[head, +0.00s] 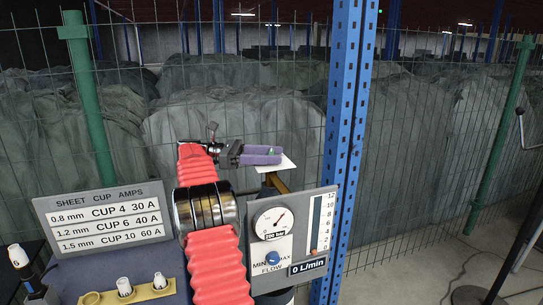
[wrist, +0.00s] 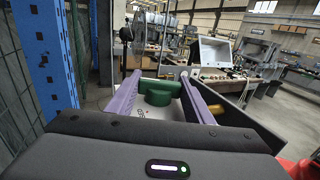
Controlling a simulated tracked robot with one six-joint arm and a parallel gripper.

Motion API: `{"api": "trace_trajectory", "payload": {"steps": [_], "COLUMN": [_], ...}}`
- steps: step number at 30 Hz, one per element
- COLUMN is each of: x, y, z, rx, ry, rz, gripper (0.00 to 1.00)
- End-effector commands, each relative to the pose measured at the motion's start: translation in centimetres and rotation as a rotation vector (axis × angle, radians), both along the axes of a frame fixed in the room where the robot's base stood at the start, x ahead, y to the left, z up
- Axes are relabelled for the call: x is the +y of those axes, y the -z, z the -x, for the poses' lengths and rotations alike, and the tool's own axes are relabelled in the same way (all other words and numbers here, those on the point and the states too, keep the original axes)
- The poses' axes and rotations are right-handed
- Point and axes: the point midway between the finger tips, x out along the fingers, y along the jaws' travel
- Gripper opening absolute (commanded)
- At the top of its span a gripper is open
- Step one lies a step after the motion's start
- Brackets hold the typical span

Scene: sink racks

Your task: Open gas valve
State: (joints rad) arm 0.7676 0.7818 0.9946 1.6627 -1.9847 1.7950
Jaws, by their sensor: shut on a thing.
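The gas valve shows in the wrist view as a green round knob (wrist: 157,94) between the two purple fingers of my gripper (wrist: 160,78). My gripper is shut on this knob. In the head view, my gripper (head: 261,155) is near the middle, with only a speck of green at its fingers, so most of the knob is hidden there. A white plate (head: 287,163) sits just below and right of it. The grey gauge panel (head: 327,215) below has a round pressure dial (head: 273,221), a blue flow knob (head: 273,258) and a readout (head: 308,266) of 0 L/min.
A blue perforated post (head: 346,130) stands right of my gripper, before a wire fence. A sheet-cup-amps sign (head: 103,218) and a yellow holder with white cups (head: 127,291) are at lower left. The wrist view shows a workbench (wrist: 228,90) beyond.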

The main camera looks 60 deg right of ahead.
Motion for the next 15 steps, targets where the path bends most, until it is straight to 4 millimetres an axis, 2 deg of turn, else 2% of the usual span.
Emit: {"api": "trace_trajectory", "payload": {"steps": [1, 2, 3, 9, 15], "x": [0.02, 0.02, 0.01, -0.01, -0.02], "y": [-0.06, -0.06, -0.07, -0.06, -0.05], "z": [-0.05, -0.05, -0.04, 0.00, 0.01], "rx": [0.001, 0.001, 0.001, 0.001, 0.000], "ry": [-0.002, -0.002, -0.002, -0.001, -0.001], "rz": [0.001, 0.001, 0.001, 0.001, 0.001], "gripper": [0.24, 0.48, 0.50, 0.64, 0.66]}}
